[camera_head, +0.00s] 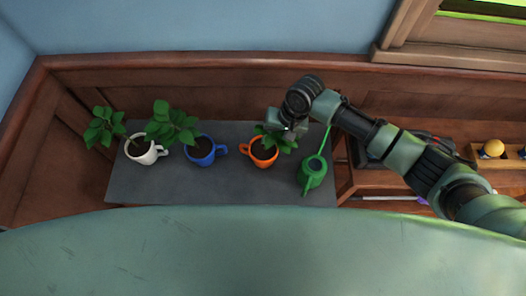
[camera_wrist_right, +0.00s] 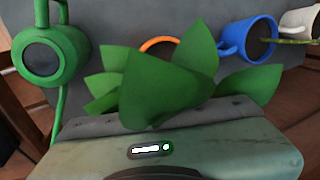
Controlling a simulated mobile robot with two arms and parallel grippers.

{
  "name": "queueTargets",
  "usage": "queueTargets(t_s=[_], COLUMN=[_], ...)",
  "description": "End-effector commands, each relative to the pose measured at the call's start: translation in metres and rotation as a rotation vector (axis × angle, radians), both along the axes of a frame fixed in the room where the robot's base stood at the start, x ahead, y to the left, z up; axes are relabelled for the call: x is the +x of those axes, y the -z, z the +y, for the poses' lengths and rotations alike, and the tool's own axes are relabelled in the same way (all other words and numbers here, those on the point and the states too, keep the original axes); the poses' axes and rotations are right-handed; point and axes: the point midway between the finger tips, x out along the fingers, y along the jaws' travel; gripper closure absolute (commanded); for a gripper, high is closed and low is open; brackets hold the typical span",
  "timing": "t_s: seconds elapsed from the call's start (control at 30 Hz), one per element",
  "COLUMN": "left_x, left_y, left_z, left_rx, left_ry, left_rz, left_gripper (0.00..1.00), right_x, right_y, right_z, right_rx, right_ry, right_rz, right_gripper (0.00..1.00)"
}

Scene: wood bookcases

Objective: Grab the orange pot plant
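The orange pot plant (camera_head: 262,152) stands upright on a dark grey tabletop (camera_head: 225,190), its handle on the left. My right gripper (camera_head: 286,130) reaches in from the right and is over the plant's leaves, at the back right of the pot. In the right wrist view, green leaves (camera_wrist_right: 165,85) cover the space in front of the gripper, and only the orange pot's rim (camera_wrist_right: 160,44) shows behind them. The fingers are hidden, so I cannot tell whether they are open or touching the plant. My left gripper is not in view.
A blue pot plant (camera_head: 203,152) and a white pot plant (camera_head: 146,151) stand to the left. A wooden wall panel (camera_head: 190,85) runs behind the table.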

Motion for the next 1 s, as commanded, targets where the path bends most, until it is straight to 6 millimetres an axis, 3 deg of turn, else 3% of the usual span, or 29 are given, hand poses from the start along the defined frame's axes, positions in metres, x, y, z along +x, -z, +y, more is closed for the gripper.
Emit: queueTargets(t_s=[0.17,0.3,1.0], left_x=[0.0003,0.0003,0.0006], left_y=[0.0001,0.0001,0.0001], left_z=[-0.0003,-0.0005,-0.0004], left_rx=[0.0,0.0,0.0], left_ry=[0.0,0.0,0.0], left_rz=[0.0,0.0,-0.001], left_gripper=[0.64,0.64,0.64], right_x=[-0.0002,-0.0002,-0.0001], right_y=[0.0002,0.0001,0.0], right_z=[0.0002,0.0001,-0.0001], right_rx=[0.0,0.0,0.0], right_ry=[-0.001,-0.001,0.0], right_rz=[0.0,0.0,0.0], right_gripper=[0.64,1.0,1.0])
